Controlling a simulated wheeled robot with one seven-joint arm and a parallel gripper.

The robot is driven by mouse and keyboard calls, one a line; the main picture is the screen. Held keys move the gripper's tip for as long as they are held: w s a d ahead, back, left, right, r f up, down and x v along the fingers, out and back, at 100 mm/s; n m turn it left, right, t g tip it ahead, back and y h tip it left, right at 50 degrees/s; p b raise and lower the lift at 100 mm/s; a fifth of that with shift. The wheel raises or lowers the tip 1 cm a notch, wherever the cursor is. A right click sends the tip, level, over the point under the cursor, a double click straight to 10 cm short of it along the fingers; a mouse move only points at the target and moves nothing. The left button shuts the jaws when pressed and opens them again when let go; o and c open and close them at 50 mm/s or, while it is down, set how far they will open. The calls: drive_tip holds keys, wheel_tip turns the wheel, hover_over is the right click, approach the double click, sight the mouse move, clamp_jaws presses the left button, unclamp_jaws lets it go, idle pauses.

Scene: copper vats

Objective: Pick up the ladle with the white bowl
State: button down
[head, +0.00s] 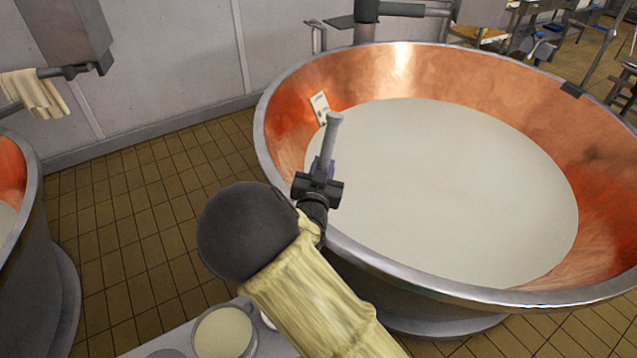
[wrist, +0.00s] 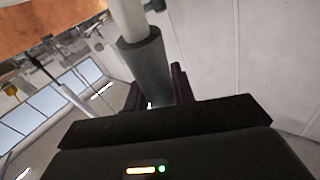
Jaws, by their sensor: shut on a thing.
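My gripper (head: 322,170) is over the near left rim of the large copper vat. Its dark fingers are shut on a grey rod-like handle (head: 333,134), which I take to be the ladle's. The handle stands up from the fingers, tilted a little, in front of the vat's pale contents. In the wrist view the ladle (wrist: 145,65) shows as a dark grey grip between the fingers (wrist: 158,92), with a paler shaft running to the top edge. The ladle's white bowl cannot be made out in either view.
The copper vat (head: 585,200) holds pale liquid and has a wide metal rim. A container of cream-coloured stuff (head: 223,332) stands on a light surface at the bottom. Another vat (head: 35,195) is at the left edge. Tiled floor (head: 125,215) lies clear between the vats.

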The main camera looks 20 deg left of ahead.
wheel_tip(320, 180, up, 10)
drive_tip(key=shift+f+b, duration=0.15)
drive_tip(key=shift+b, duration=0.3)
idle(0.4)
drive_tip(key=shift+r+p, duration=2.7)
drive_tip(key=shift+r, duration=0.85)
drive_tip(key=shift+w+f, duration=0.1)
drive_tip(key=shift+f, duration=0.05)
